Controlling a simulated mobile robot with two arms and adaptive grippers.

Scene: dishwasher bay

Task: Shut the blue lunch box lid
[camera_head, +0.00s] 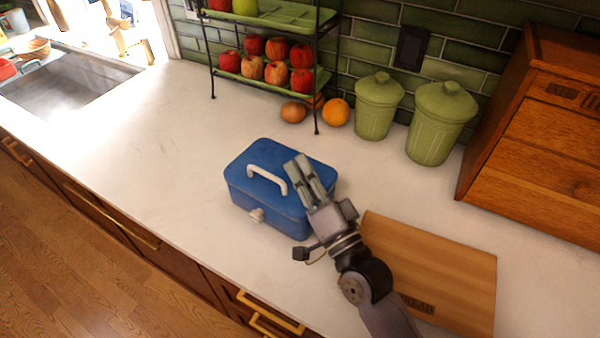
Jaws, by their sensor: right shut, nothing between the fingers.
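The blue lunch box (262,205) stands on the white counter in the middle of the view. Its blue lid (250,155), with a white handle (267,176), lies flat over the box and looks closed. A pale latch (257,215) shows on the front side. My right gripper (299,168) is shut and empty, with its fingertips over the lid just right of the handle. I cannot tell whether the fingers touch the lid. The gripper hides the right part of the lid and box. My left gripper is not in view.
A wooden cutting board (455,270) lies right of the box, partly under my right arm. A fruit rack (270,85), an orange (335,112) and green canisters (440,122) stand behind. A wooden bread box (545,135) is at right. The counter left of the box is clear.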

